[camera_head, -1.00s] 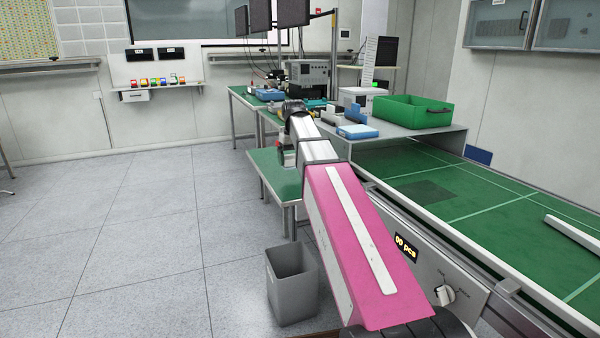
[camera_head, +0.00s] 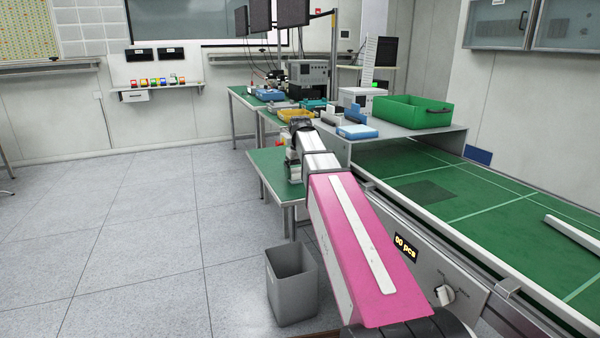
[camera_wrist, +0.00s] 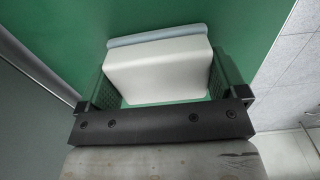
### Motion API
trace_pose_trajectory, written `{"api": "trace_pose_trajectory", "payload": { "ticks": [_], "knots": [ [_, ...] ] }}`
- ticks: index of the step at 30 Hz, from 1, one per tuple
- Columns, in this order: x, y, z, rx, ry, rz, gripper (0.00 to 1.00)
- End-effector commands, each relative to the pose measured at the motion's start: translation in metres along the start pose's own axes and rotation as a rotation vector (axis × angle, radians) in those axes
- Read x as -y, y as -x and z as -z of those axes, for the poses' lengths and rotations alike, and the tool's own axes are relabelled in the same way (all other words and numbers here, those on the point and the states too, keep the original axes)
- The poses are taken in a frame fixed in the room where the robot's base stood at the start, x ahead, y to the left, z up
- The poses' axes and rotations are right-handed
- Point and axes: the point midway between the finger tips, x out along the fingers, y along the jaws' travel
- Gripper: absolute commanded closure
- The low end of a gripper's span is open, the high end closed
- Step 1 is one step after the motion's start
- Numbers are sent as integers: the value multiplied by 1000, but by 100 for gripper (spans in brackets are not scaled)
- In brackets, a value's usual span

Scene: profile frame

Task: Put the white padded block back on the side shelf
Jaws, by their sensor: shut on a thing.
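The white padded block (camera_wrist: 158,72) is between the two fingers of my gripper (camera_wrist: 165,78) in the wrist view, with a pale blue-grey strip along its far edge. The fingers are shut on its left and right sides. A green surface (camera_wrist: 80,30) lies below it; whether the block touches it, I cannot tell. In the head view my gripper (camera_head: 293,168) is over the low green bench (camera_head: 268,162), and the block is not distinguishable there. A grey raised shelf (camera_head: 400,143) stands right of my wrist; whether it is the side shelf, I cannot tell.
A green bin (camera_head: 410,112) and a blue box (camera_head: 357,132) stand on the grey shelf. A yellow tray (camera_head: 295,115) sits behind my wrist. A grey waste bin (camera_head: 291,284) stands on the floor by the bench. The floor at left is clear.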

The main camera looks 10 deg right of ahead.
Motion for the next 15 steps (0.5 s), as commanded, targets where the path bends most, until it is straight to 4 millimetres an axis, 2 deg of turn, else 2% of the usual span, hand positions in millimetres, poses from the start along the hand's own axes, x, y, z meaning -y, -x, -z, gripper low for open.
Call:
{"api": "trace_pose_trajectory", "payload": {
  "ticks": [10,15],
  "knots": [
    [0,2,0,-1,0,0,0],
    [0,18,1,-3,0,-1,0]
  ]
}}
